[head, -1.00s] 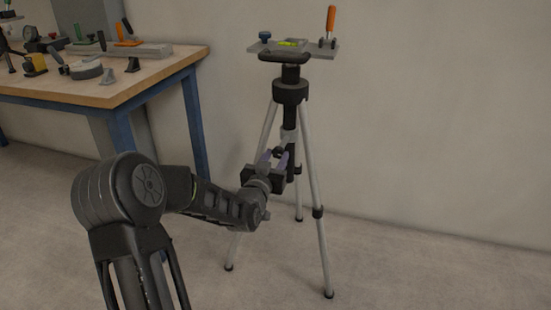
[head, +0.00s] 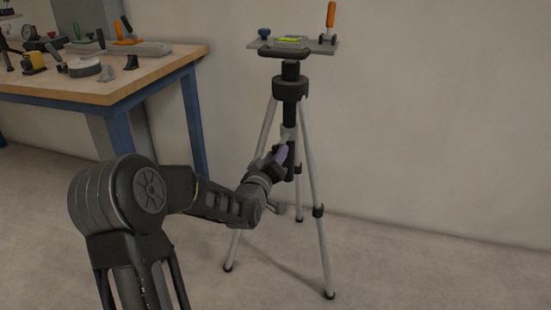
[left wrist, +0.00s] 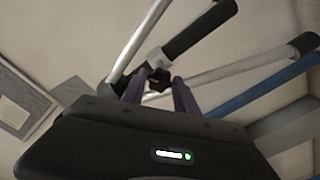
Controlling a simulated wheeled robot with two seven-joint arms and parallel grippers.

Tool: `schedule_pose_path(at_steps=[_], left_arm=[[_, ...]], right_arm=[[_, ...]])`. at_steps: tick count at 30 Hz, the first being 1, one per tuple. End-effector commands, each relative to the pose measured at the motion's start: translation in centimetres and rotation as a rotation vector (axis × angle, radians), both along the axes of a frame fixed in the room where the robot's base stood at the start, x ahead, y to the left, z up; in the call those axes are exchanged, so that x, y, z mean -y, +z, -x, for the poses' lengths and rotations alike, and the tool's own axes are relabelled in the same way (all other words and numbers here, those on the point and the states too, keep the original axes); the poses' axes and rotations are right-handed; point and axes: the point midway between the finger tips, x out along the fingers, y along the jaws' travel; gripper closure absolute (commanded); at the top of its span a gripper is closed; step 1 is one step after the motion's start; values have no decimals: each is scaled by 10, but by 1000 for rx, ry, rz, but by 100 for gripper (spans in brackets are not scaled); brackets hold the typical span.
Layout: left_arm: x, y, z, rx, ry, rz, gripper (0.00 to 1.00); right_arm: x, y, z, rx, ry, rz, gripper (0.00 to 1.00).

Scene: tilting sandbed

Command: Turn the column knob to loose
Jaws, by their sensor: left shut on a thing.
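A tripod with silver legs and a black centre column (head: 289,115) stands on the floor near the wall. My left gripper (head: 282,154) is at the column, below the tripod's black collar (head: 290,89). In the left wrist view its two purple fingers (left wrist: 160,88) are shut on a small black knob (left wrist: 160,78) beside a silver clamp (left wrist: 156,60) on the column. In the head view the gripper hides the knob. My right gripper is not in view.
The tripod's top plate (head: 326,47) carries an orange-handled clamp (head: 331,16), a blue knob (head: 264,33) and a yellow-green level. A blue-legged workbench (head: 120,95) with several tools stands at left. The floor right of the tripod is clear.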

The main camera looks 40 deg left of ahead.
Motion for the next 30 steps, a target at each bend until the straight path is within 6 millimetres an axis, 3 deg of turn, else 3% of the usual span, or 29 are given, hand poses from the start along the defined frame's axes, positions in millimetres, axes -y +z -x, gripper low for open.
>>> schedule_pose_path(at_steps=[30], left_arm=[[0, 0, 0, 306, 1, 875, 100]], right_arm=[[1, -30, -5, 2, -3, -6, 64]])
